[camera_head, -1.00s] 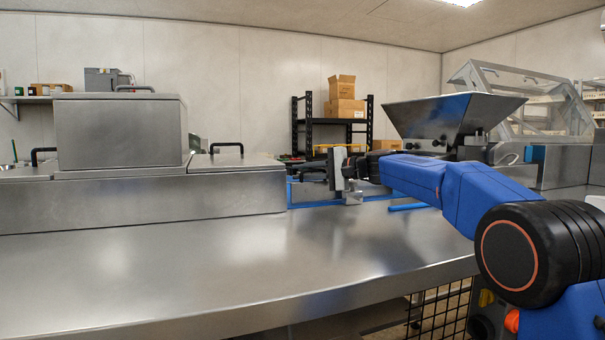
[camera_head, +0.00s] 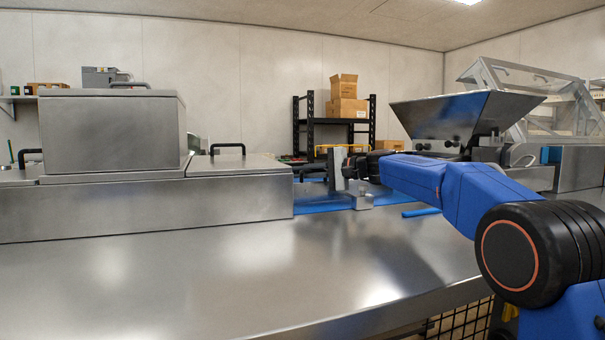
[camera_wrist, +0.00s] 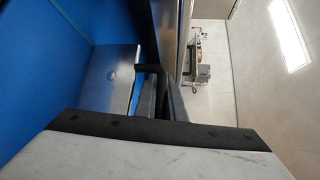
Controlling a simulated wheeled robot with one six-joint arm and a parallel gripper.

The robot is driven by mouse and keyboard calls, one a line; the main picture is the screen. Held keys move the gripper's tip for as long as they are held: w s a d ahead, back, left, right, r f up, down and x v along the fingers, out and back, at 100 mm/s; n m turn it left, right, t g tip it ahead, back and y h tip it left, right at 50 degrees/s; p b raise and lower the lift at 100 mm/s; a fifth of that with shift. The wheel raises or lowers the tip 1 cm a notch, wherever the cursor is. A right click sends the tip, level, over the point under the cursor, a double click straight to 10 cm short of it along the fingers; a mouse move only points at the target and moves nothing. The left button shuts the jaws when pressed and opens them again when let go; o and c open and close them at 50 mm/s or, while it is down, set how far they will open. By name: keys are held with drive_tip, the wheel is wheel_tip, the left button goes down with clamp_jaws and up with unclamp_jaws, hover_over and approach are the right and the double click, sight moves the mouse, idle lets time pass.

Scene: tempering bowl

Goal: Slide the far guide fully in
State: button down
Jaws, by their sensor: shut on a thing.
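The blue belt (camera_head: 322,203) shows between the steel housing and the hopper, and fills the left of the wrist view (camera_wrist: 35,60). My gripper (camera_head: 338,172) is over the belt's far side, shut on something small. In the wrist view, the fingers of my gripper (camera_wrist: 165,100) are close together beside a black bent rod (camera_wrist: 150,69), which looks like the far guide's handle. A small steel bracket (camera_head: 362,200) stands nearer than my gripper. The far guide itself is mostly hidden in the head view.
The steel housing (camera_head: 150,205) with black-handled lids stands left of the belt. A steel hopper (camera_head: 460,115) rises behind my arm. A blue bar (camera_head: 421,212) lies right of the bracket. The front counter (camera_head: 200,275) is clear.

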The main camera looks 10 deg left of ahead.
drive_tip(key=c, duration=2.1)
unclamp_jaws()
drive_tip(key=shift+w, duration=0.1)
